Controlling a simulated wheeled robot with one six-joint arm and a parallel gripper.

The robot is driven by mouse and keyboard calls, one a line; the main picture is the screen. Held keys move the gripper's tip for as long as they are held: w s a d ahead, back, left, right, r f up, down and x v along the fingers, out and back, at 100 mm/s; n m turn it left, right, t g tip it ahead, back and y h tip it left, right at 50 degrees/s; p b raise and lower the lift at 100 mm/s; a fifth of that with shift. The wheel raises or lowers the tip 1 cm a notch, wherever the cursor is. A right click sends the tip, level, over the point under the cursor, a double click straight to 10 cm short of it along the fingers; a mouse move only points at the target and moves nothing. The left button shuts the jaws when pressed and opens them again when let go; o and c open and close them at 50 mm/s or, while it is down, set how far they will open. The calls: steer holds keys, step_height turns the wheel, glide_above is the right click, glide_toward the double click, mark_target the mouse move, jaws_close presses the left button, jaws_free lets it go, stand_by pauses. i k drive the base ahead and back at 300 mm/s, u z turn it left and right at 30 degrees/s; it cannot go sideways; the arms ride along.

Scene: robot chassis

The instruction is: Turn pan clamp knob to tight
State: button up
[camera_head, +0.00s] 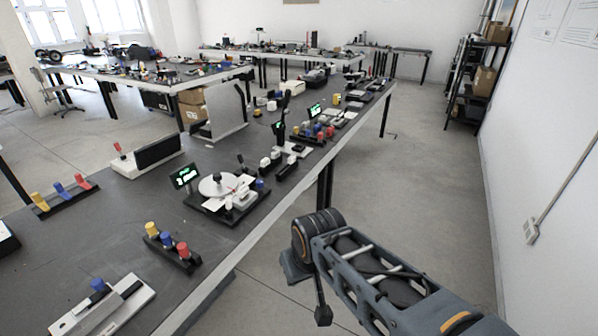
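I cannot tell for certain which part is the pan clamp knob. A fixture with a pale round disc (219,185) and a small black upright lever stands near the table's front edge, with a lit green display (185,176) behind it. A small blue knob (260,184) sits at its right side. Farther back is another fixture with a tall black handle (285,105) and a green display. My gripper (308,292) hangs below the arm's end, off the table's edge over the floor, apart from every fixture. Its fingers are partly hidden and their opening is unclear.
The long dark table (110,235) runs from lower left to the back. Yellow, blue and red knobs (168,243) stand on a black base near its front edge. A pale device with a blue knob (102,300) is at lower left. The floor aisle (425,180) on the right is clear.

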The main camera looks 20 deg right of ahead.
mark_target(259, 183)
steer(key=z, duration=0.3)
steer(key=i, duration=1.4)
steer(key=u, duration=0.75)
